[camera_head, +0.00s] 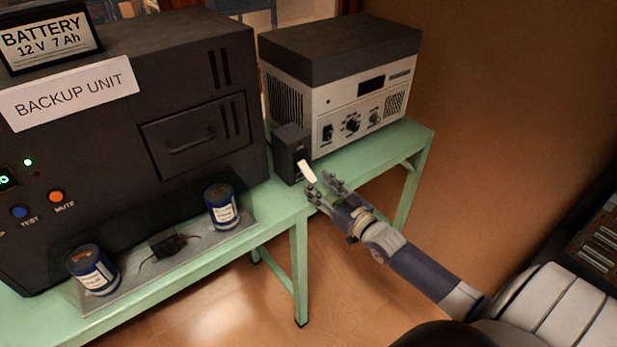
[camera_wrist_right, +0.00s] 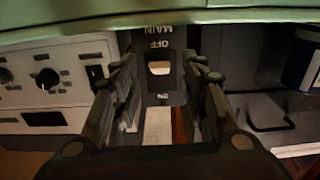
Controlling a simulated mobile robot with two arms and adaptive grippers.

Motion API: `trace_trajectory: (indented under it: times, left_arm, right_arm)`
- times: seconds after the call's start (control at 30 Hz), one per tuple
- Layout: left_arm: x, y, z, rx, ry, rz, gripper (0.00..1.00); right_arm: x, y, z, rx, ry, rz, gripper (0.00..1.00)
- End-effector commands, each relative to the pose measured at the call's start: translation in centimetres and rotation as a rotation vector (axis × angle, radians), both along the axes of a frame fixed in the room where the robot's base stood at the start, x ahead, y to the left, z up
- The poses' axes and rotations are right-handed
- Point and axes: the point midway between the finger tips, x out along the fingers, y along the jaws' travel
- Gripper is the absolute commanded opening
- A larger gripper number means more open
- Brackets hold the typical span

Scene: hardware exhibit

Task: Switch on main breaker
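The main breaker is a small dark box (camera_head: 291,152) on the green bench, between the two larger units. Its white lever (camera_head: 307,171) sticks out from the front and slants downward. In the right wrist view, which is upside down, the lever end (camera_wrist_right: 159,68) sits in a dark slot near the OFF marking, with ON at the slot's other end. My right gripper (camera_head: 325,184) is open just in front of the lever. Its fingers (camera_wrist_right: 160,72) stand apart on either side of the breaker front in the wrist view; I see no clear contact. My left gripper is not in view.
A pale power unit (camera_head: 365,110) with knobs stands right of the breaker. A large black backup unit (camera_head: 190,95) stands left. Blue cans (camera_head: 222,207) and a small dark part (camera_head: 166,243) sit on a grey tray (camera_head: 205,240). Floor in front is clear.

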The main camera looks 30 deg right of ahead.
Motion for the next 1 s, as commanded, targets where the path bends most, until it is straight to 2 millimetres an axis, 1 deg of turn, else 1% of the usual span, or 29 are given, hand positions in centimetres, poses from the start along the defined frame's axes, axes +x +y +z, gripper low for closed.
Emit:
trace_trajectory:
  times: [0.03,0.1,0.3,0.47,0.7,0.73,0.9,1.0]
  left_arm:
    - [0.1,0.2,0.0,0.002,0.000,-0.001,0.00]
    - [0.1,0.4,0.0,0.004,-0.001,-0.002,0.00]
    - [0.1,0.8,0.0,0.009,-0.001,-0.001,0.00]
    - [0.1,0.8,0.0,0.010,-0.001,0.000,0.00]
    - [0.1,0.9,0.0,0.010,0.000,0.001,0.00]
    - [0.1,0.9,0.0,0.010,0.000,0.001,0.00]
    - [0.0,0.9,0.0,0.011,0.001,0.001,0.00]
    - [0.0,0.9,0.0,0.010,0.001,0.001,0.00]
  right_arm:
    - [1.0,0.1,0.1,0.000,-0.002,-0.001,0.40]
    - [2.0,0.1,0.1,0.000,-0.002,-0.001,0.40]
    - [4.1,0.3,-0.1,0.000,0.001,0.000,0.40]
    - [4.7,0.4,-0.1,0.000,0.001,0.000,0.40]
    - [4.7,0.4,-0.1,0.000,0.002,0.000,0.40]
    - [4.7,0.4,-0.1,0.000,0.002,0.000,0.38]
    - [4.7,0.4,-0.1,0.000,0.001,0.000,0.00]
    - [4.7,0.4,-0.1,0.000,0.001,0.000,0.00]
